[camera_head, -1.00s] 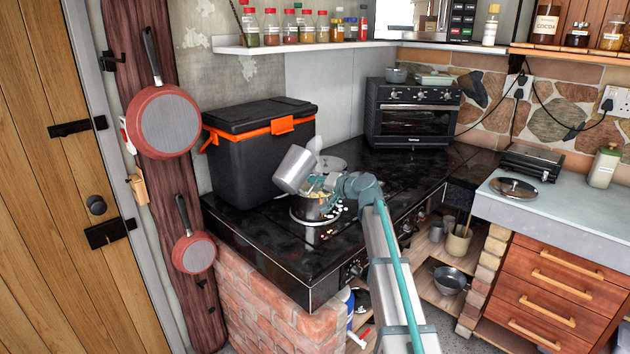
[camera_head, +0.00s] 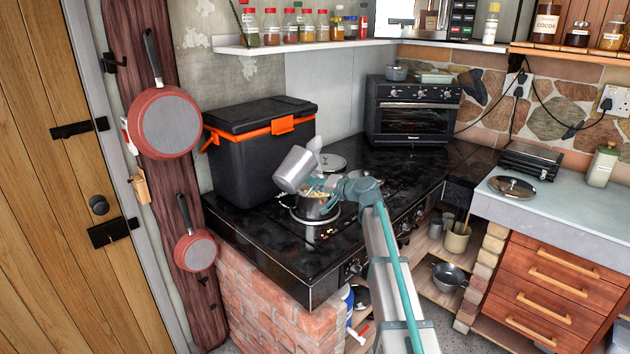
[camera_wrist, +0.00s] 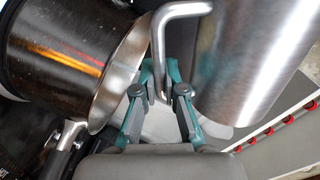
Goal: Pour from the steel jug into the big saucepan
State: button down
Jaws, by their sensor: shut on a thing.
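The steel jug (camera_head: 296,170) is tilted above the saucepan's rim. Its brushed body also fills the upper right of the wrist view (camera_wrist: 245,60). My gripper (camera_wrist: 165,95) is shut on the jug's handle (camera_wrist: 158,45). The big saucepan (camera_head: 314,207) stands upright on the hob below the jug, and its steel side and rim show at the left of the wrist view (camera_wrist: 55,55). Pale yellowish bits show at the saucepan's mouth in the head view. The jug's inside is hidden, and my gripper and arm cover part of the pan.
A black cool box (camera_head: 255,160) with an orange latch stands close behind and left of the jug. A lid (camera_head: 333,162) lies behind the saucepan. A toaster oven (camera_head: 413,112) stands at the back. A few small bits lie on the black hob (camera_head: 265,235) near the pan.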

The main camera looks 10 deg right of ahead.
jog(key=shift+s+a+r+m+y+p, duration=0.25)
jog(key=shift+m+p, duration=0.25)
jog(key=shift+p, duration=1.15)
jog(key=shift+w+d+f+m+y+p, duration=0.25)
jog(key=shift+w+d+f+m+p, duration=0.35)
jog(key=shift+p, duration=0.95)
dwell(0.8)
jog(key=shift+s+a+r+m+g+y+p, duration=0.25)
jog(key=shift+r+m+y+p, duration=0.1)
jog(key=shift+m+p, duration=0.4)
jog(key=shift+s+a+r+m+g+y+p, duration=0.2)
jog(key=shift+r+m+y+p, duration=0.1)
jog(key=shift+m+p, duration=0.4)
dwell(1.5)
jog(key=shift+f+m, duration=0.35)
jog(key=shift+m, duration=0.2)
dwell(0.5)
